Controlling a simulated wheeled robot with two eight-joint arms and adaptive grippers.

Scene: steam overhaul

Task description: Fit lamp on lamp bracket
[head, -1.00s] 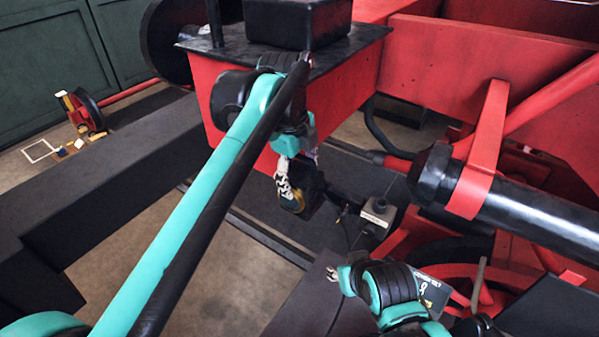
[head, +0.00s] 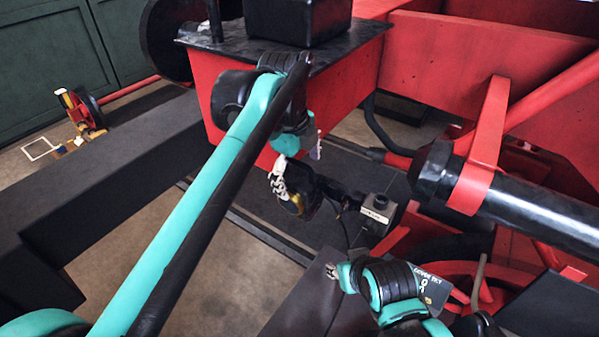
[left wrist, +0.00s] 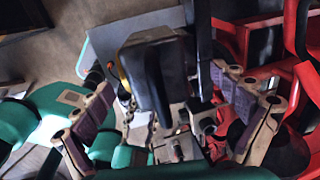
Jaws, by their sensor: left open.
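My left gripper (head: 288,186) hangs below the front of the red beam in the head view. In the left wrist view my left gripper (left wrist: 168,112) is open, its fingers spread on both sides of a dark boxy body that looks like the lamp (left wrist: 150,68). I see no clear contact. In the head view the lamp (head: 298,203) is a small dark shape with a yellow rim, partly hidden by the gripper. I cannot make out the lamp bracket for certain. My right gripper (head: 333,271) is low in the middle; its fingers are too small to judge.
The red beam (head: 345,95) with a black plate and box is above. A black cylinder (head: 530,210) in a red strap is at right. Bare floor (head: 205,265) shows lower left.

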